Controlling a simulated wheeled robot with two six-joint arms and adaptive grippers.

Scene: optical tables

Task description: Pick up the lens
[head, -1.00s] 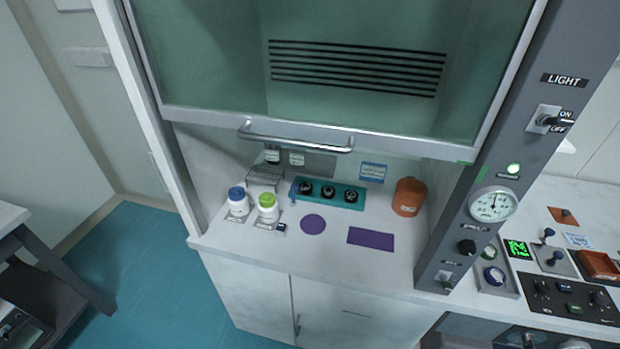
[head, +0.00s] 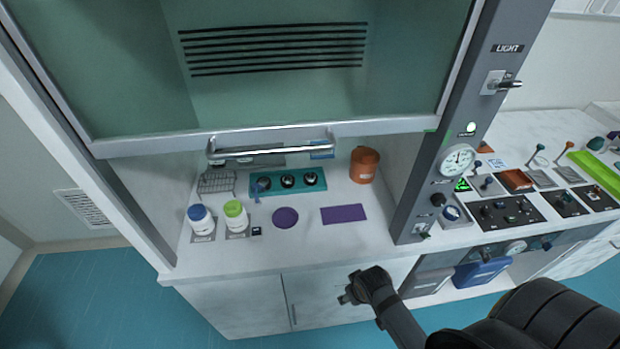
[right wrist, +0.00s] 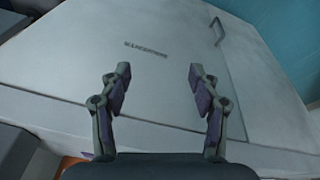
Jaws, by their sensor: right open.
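No thing in view is clearly a lens. A teal holder (head: 288,182) on the fume hood floor carries three dark round pieces (head: 288,181) with shiny tops; whether these are lenses is too small to tell. My right gripper (head: 347,291) is in front of the hood cabinet, below and to the right of the holder, apart from everything on the worktop. In the right wrist view my right gripper (right wrist: 158,73) is open and empty, its fingers spread in front of a pale cabinet front (right wrist: 150,90). My left gripper is not in view.
The sash handle (head: 270,149) hangs over the back of the worktop. A blue-capped bottle (head: 201,221), a green-capped bottle (head: 236,217), a wire rack (head: 216,183) and an orange jar (head: 364,166) stand around a purple disc (head: 285,217) and purple mat (head: 343,214). A control post (head: 450,130) stands right.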

